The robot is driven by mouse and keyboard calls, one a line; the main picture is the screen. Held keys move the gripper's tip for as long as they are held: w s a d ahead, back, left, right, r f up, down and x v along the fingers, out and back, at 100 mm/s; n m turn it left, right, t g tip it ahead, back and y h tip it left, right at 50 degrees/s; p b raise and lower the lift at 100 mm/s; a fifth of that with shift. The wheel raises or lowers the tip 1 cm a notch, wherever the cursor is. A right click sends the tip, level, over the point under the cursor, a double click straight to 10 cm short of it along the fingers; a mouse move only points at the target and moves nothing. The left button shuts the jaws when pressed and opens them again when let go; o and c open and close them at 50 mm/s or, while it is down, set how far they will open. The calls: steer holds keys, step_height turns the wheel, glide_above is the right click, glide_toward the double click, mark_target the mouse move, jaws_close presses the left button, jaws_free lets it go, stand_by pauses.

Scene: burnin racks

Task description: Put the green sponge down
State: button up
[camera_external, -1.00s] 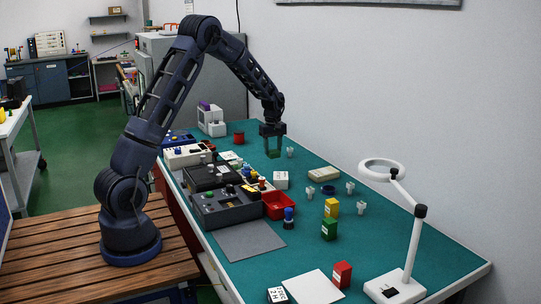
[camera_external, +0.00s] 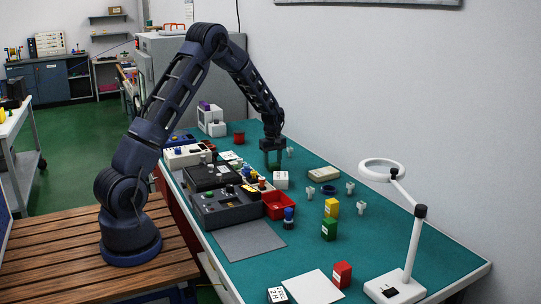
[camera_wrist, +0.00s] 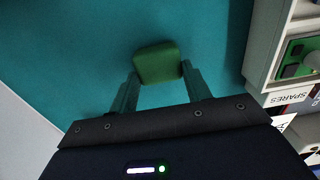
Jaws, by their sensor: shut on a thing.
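The green sponge (camera_wrist: 157,63) is between the two fingertips of my gripper (camera_wrist: 158,78) in the wrist view, over the teal mat. In the external view my gripper (camera_external: 272,163) points down at the far part of the bench, with the dark green sponge (camera_external: 273,167) low between its fingers. My gripper is shut on the sponge. The sponge is very close to the bench top (camera_external: 368,242); I cannot tell whether it touches it.
A red spool (camera_external: 239,138) is behind left. Bare mat surrounds the sponge in the wrist view.

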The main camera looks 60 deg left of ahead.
steer(key=o, duration=0.9)
steer(key=shift+o, duration=0.2)
step_height(320, 180, up, 12)
steer(key=s+d+r+m+t, duration=0.1)
steer(key=s+d+r+m, duration=0.1)
steer(key=s+d+r, duration=0.3)
steer(key=s+d+r+m, duration=0.2)
steer(key=s+d+r, duration=0.1)
steer(key=d+r, duration=0.3)
steer(key=s+d+r+m+t, duration=0.1)
steer(key=s+d+r+m, duration=0.4)
steer(key=s+d+r, duration=0.4)
steer(key=s+d+m+t, duration=0.1)
steer(key=s+d+m, duration=0.3)
steer(key=s, duration=0.8)
steer(key=s+d+m+t, duration=0.1)
steer(key=s+d+m, duration=0.4)
steer(key=s, duration=0.8)
steer(key=shift+s+d+f+t, duration=0.25)
steer(key=shift+d+f+t, duration=0.05)
steer(key=shift+d, duration=0.15)
